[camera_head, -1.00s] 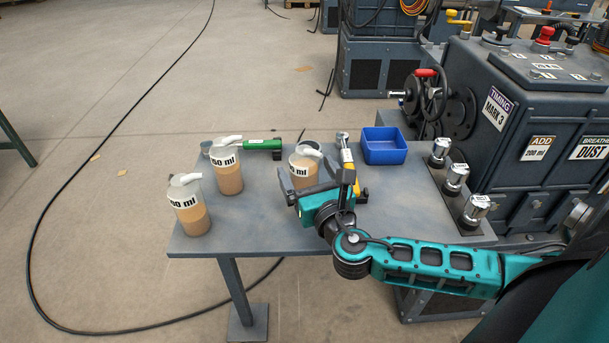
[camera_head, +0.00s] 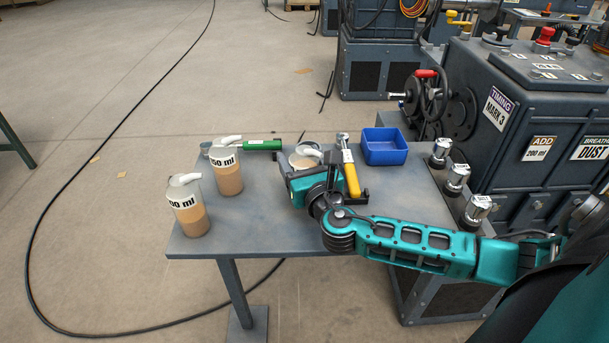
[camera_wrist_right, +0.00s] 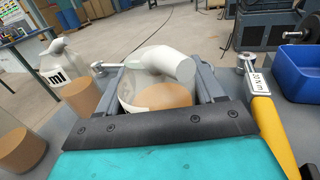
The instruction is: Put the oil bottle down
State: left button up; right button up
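The oil bottle (camera_head: 304,160) is a clear container of tan oil with a white spout, at the middle of the grey table. In the right wrist view the bottle (camera_wrist_right: 158,97) sits between the two fingers, and both appear to touch its sides. My right gripper (camera_head: 305,163) seems shut on it. It also shows in the right wrist view (camera_wrist_right: 160,85). The gripper hides the bottle's lower part, so I cannot tell whether its base touches the table. My left gripper is not in view.
Two more oil bottles, one (camera_head: 226,170) behind the other (camera_head: 188,207), stand at the left. A green-handled tool (camera_head: 262,145) lies behind; a yellow-handled tool (camera_head: 351,178) is close at right. A blue bin (camera_head: 384,146) and several metal fittings (camera_head: 456,178) stand further right. The table's front left (camera_head: 245,222) is clear.

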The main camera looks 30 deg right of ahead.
jog(key=c, duration=0.6)
jog(key=shift+c, duration=0.8)
jog(key=shift+r, duration=0.2)
